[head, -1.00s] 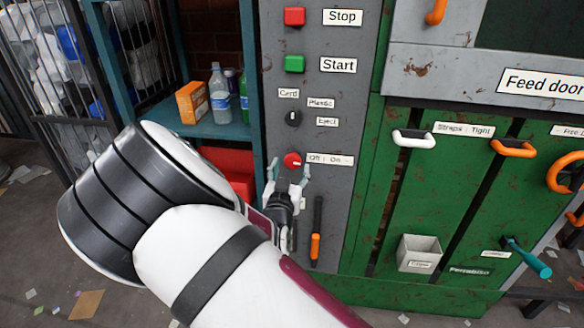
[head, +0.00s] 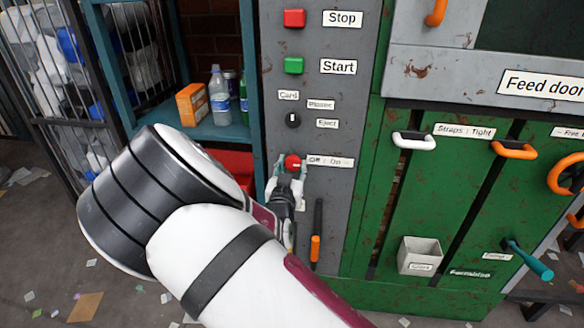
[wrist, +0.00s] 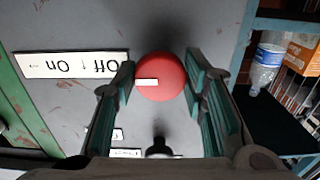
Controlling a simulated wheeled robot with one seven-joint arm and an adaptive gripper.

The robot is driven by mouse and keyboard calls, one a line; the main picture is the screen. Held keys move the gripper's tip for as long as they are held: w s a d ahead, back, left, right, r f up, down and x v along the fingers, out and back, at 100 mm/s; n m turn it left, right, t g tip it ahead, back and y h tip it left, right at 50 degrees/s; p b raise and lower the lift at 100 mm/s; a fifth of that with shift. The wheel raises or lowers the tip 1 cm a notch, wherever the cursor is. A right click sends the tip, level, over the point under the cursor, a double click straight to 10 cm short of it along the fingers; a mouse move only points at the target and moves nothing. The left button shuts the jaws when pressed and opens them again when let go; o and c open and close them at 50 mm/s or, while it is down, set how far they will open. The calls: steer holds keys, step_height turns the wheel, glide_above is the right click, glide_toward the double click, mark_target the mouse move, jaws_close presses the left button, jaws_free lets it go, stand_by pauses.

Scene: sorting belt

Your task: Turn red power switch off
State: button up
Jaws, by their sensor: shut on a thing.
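The red power switch (head: 293,162) is a round red knob on the grey control panel, left of the "Off : On" label (head: 330,162). In the wrist view the red knob (wrist: 160,77) shows a short white mark pointing left toward the label, which appears upside down there. My gripper (head: 287,172) is at the knob from below, with its teal fingers on either side. In the wrist view my gripper (wrist: 158,82) is shut on the knob, a finger at its left and one at its right.
Above are the red Stop button (head: 294,18), the green Start button (head: 294,66) and a black selector knob (head: 293,120). An orange-handled tool (head: 315,247) hangs below right. A shelf with a bottle (head: 219,96) and an orange box (head: 191,104) stands at the left.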

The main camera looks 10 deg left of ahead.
steer(key=shift+n, duration=0.3)
steer(key=n+p, duration=0.2)
steer(key=n, duration=0.2)
steer(key=shift+r, duration=0.1)
steer(key=n+p, duration=0.1)
steer(key=n, duration=0.4)
steer(key=shift+p, duration=0.3)
steer(key=n+p, duration=0.1)
steer(key=n, duration=0.3)
steer(key=shift+d, duration=0.1)
steer(key=shift+n, duration=2.1)
steer(key=o, duration=1.2)
steer(key=shift+p, duration=0.3)
steer(key=shift+c, duration=0.2)
steer(key=shift+s, duration=0.1)
